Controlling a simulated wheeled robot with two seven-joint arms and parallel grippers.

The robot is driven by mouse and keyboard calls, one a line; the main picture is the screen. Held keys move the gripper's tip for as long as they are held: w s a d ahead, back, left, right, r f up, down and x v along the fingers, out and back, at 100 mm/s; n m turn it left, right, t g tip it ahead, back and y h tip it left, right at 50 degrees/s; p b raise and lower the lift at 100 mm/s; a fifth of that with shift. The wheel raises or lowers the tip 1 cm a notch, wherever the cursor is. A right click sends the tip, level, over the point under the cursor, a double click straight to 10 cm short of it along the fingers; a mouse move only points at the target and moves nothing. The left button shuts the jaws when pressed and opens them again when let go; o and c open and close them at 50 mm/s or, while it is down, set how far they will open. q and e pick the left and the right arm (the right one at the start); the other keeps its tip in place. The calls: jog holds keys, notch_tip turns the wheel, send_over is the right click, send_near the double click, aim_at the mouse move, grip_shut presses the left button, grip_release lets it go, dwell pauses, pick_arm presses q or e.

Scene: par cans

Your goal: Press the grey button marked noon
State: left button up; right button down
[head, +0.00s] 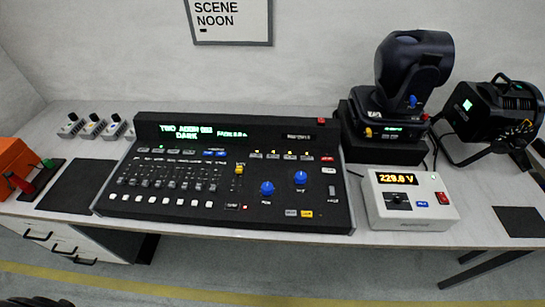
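The black lighting console (130,185) stands on the table in the middle of the head view. It has several faders, white buttons along its front, blue knobs (267,188) and a green lit display (190,132). A small grey button (291,212) sits near its front right, beside a yellow button (306,214). Other small grey buttons lie in rows near its top. The button lettering is too small to read, so I cannot tell which one is marked noon. A wall sign (228,20) reads SCENE NOON. Neither gripper is in view.
A white supply box (410,216) reading about 229 V stands right of the console, with a moving-head lamp (410,75) and a par can (492,110) behind. Left are several small switch boxes (93,127), a dark mat (75,185) and an orange case (14,160).

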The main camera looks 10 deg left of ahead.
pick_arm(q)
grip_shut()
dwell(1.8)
